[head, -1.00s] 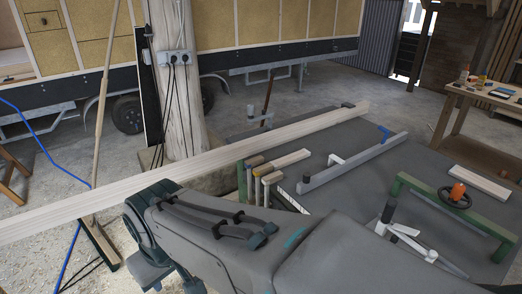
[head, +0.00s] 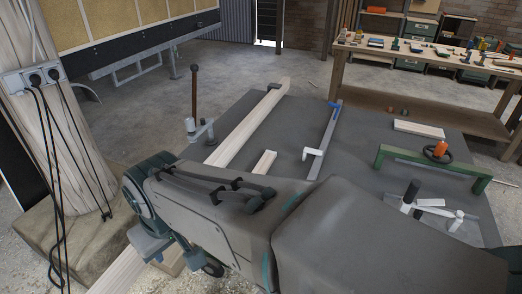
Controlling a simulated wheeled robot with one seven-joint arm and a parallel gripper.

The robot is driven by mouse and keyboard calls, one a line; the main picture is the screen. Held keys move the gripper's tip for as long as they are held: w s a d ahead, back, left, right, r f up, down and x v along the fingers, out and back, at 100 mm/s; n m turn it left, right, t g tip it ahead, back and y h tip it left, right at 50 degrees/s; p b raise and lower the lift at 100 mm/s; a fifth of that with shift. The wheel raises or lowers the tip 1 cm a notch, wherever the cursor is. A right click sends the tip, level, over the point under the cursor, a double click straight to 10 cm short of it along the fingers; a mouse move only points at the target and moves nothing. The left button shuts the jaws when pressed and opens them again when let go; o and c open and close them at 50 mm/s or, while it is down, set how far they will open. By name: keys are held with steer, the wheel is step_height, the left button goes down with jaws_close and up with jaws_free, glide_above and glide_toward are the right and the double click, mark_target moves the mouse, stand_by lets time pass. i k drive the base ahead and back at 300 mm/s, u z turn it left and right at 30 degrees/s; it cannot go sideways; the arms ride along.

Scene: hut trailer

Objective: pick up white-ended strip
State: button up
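I cannot pick out a strip with a clearly white end in the head view. A short pale wooden strip (head: 264,162) lies on the dark grey tabletop (head: 360,190), just beyond my arm. Another short, whitish strip (head: 419,129) lies flat towards the table's far right. A long pale plank (head: 247,125) runs along the table's left side and passes behind my arm, with its lower part showing at bottom left. My arm covers the near part of the table. My gripper is not in view.
A grey bar clamp (head: 323,140) with a blue end lies mid-table. A green frame clamp (head: 428,165) with an orange knob stands at right, near a grey lever clamp (head: 432,207). A thick post (head: 50,120) with sockets and cables stands left. A cluttered workbench (head: 440,55) stands behind.

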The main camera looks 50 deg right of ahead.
mark_target(263, 165)
steer(key=z, duration=0.9)
steer(key=i, duration=0.8)
steer(key=z, duration=0.9)
